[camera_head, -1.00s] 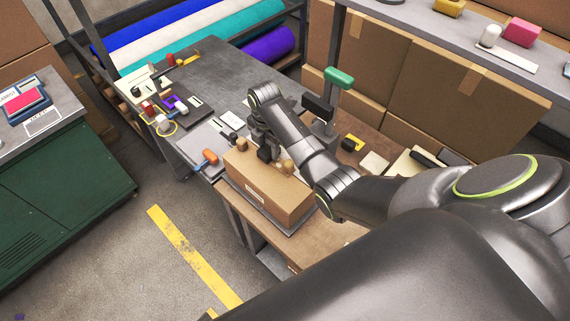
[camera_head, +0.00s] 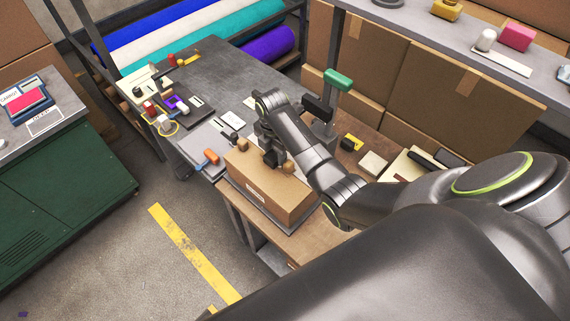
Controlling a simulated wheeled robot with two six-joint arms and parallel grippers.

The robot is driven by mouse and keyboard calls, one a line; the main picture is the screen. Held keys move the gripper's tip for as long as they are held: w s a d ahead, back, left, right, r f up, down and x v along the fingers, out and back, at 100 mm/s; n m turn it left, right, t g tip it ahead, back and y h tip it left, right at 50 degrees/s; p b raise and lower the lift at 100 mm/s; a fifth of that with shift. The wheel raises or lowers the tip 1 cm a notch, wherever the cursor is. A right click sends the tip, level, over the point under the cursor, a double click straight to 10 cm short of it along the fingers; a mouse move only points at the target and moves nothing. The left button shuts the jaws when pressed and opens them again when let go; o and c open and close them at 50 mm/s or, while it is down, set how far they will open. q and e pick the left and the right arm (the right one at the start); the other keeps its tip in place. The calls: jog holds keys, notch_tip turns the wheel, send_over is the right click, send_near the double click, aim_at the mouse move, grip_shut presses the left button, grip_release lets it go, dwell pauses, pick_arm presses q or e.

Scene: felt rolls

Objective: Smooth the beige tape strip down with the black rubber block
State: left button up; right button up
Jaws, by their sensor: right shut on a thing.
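My right gripper (camera_head: 272,150) points down over the top of the box, shut on the black rubber block (camera_head: 275,159), which is low at the box's top face. The block is small and dark here, and whether it touches the box is hard to tell. The beige tape strip cannot be made out against the box top; the gripper and arm cover part of that face. My left gripper is not in view.
Wooden knobs (camera_head: 289,167) stand at the box top, close beside the gripper. An orange-handled tool (camera_head: 211,157) lies left of the box.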

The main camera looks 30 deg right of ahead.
jog(key=shift+f, duration=0.15)
jog(key=shift+w, duration=0.2)
jog(key=shift+w+a+b, duration=0.25)
jog(key=shift+w+b, duration=0.1)
jog(key=shift+w, duration=0.25)
jog(key=shift+w+a+b, duration=0.2)
jog(key=shift+w+b, duration=0.15)
jog(key=shift+w, duration=0.25)
jog(key=shift+s, duration=0.1)
jog(key=shift+s+d+p, duration=0.3)
jog(key=shift+s+p, duration=0.4)
jog(key=shift+s, duration=0.15)
jog(key=shift+s+d, duration=0.1)
jog(key=shift+s, duration=0.3)
